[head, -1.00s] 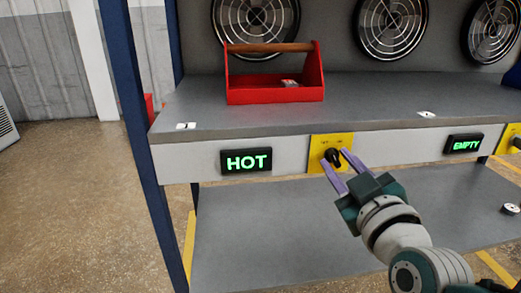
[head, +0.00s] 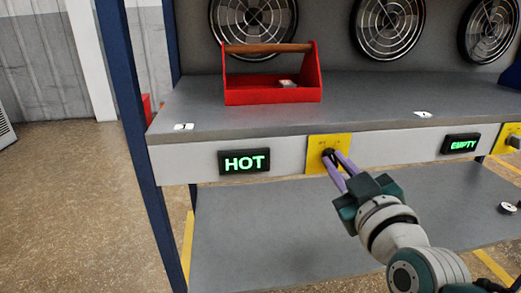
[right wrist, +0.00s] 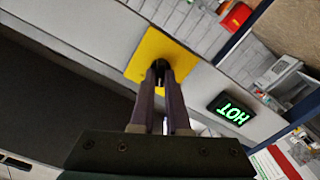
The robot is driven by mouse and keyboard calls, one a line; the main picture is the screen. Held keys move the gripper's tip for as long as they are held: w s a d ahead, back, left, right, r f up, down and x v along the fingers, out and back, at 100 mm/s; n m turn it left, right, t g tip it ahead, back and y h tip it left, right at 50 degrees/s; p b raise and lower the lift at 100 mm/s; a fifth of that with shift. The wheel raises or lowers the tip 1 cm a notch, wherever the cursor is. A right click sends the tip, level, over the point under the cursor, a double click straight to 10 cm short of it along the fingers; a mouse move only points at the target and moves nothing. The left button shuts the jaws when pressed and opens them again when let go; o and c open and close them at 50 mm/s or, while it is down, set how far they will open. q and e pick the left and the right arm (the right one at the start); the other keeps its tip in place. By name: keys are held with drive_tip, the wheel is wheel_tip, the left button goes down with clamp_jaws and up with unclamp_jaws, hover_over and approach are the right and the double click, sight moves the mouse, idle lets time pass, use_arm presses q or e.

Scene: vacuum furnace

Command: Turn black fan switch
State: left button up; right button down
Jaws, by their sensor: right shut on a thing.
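The black fan switch (head: 329,155) sits on a yellow plate (head: 318,144) on the front edge of the workbench, right of the green HOT display (head: 244,161). In the right wrist view the switch (right wrist: 160,67) shows at the middle of the yellow plate (right wrist: 150,52), partly hidden by my fingers. My right gripper (head: 336,160) has its purple fingers closed on the switch. The fingertips also show against the switch in the right wrist view (right wrist: 160,74). My left gripper is in neither view.
A red toolbox (head: 273,93) stands on the grey benchtop. Fans (head: 388,25) are set in the back panel. An EMPTY display (head: 460,143) and a second yellow plate (head: 508,139) are at the right. A lower shelf (head: 260,235) lies beneath.

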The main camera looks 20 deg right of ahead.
drive_tip(key=shift+m, duration=1)
drive_tip(key=m, duration=0.3)
drive_tip(key=shift+d+m+p, duration=0.1)
drive_tip(key=shift+m+p, duration=0.2)
drive_tip(key=shift+p, duration=0.1)
drive_tip(key=m, duration=0.6)
drive_tip(key=c, duration=0.9)
unclamp_jaws()
